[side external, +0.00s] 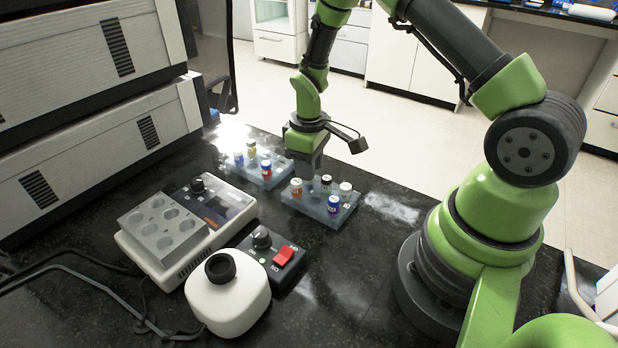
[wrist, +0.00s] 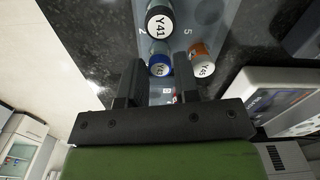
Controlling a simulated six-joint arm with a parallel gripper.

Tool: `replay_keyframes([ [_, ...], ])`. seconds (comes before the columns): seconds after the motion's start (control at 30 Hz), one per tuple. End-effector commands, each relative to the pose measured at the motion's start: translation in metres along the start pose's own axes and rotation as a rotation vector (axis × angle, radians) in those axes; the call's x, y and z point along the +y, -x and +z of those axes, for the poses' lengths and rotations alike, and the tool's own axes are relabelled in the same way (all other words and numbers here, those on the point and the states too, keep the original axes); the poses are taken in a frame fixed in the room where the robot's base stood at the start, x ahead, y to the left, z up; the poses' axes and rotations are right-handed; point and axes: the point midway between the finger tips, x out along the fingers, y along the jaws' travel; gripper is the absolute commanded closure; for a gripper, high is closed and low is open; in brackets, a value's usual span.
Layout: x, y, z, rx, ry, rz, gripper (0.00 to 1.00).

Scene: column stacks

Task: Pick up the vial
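Several capped vials stand in two clear racks. The nearer rack (side external: 297,204) holds an orange-capped vial (side external: 296,187), a blue-capped vial (side external: 334,205) and a white-topped vial (side external: 345,189), among others. My gripper (side external: 317,163) points down over this rack's back edge. In the wrist view my gripper (wrist: 157,78) has its two fingers apart. A blue-capped vial (wrist: 160,66) shows in the gap between them, and I cannot tell how far below it is. An orange vial marked Y45 (wrist: 202,66) is just right of the fingers, and a vial marked Y41 (wrist: 160,20) is above.
The second rack (side external: 272,182) with several vials stands behind to the left. Large grey instruments (side external: 100,150) border the left side. The dark bench at front centre is clear.

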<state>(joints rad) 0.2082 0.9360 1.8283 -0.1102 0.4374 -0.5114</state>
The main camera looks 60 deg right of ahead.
Motion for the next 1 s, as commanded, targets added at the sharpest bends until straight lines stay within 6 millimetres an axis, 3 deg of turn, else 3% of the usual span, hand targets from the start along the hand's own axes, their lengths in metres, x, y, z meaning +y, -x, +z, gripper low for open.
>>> replay_keyframes([
  [0.1,0.000,-0.011,0.000,-0.001,-0.001,0.000,0.71],
  [0.33,0.000,-0.013,0.000,0.001,-0.001,0.001,0.71],
  [0.37,0.000,-0.013,0.000,0.001,-0.001,0.001,0.73],
  [0.47,0.000,-0.013,0.000,0.001,-0.001,0.001,0.96],
  [0.5,0.000,-0.013,0.000,0.001,-0.001,0.001,1.00],
  [0.8,0.000,-0.011,0.000,0.001,-0.001,0.001,1.00],
  [1.0,0.001,0.006,-0.001,0.005,-0.001,0.002,1.00],
])
